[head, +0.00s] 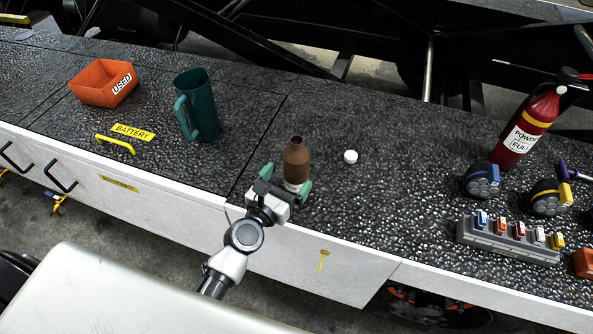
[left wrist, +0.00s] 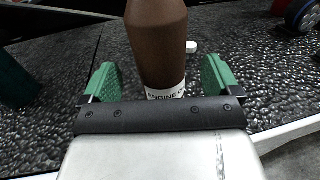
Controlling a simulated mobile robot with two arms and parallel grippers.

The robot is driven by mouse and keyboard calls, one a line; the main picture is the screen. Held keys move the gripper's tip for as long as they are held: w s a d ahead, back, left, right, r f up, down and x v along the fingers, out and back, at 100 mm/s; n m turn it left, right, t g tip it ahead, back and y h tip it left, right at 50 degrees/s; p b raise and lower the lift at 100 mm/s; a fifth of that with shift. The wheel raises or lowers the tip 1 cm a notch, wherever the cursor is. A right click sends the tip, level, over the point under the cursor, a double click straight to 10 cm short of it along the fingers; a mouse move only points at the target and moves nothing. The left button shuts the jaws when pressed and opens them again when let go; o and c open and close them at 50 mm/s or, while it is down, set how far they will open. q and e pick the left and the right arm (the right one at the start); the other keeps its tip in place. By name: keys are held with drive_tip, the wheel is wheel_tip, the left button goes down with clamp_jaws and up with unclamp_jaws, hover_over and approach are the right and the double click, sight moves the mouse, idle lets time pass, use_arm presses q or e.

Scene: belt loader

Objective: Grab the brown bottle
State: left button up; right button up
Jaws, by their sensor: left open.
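The brown bottle (head: 296,158) stands upright on the black textured top near its front edge, with its neck open at the top. A white band shows low on it. My left gripper (head: 286,184) is open at the bottle, with one green finger on each side. In the left wrist view the bottle (left wrist: 159,45) rises between the two green fingers of the gripper (left wrist: 161,82), with a visible gap on both sides. Its label reads "ENGINE O" and the rest is hidden. My right gripper is not in view.
A white cap (head: 351,157) lies right of the bottle. A green jug (head: 200,115) and an orange bin marked "USED" (head: 103,84) stand to the left. A red extinguisher (head: 522,135) and a grey rack (head: 505,241) are at the right. The top around the bottle is mostly clear.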

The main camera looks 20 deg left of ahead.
use_arm(q)
drive_tip(key=x, duration=0.4)
drive_tip(key=shift+w+p, duration=0.3)
drive_tip(key=shift+w, duration=0.05)
drive_tip(key=shift+s, duration=0.1)
drive_tip(key=c, duration=1.2)
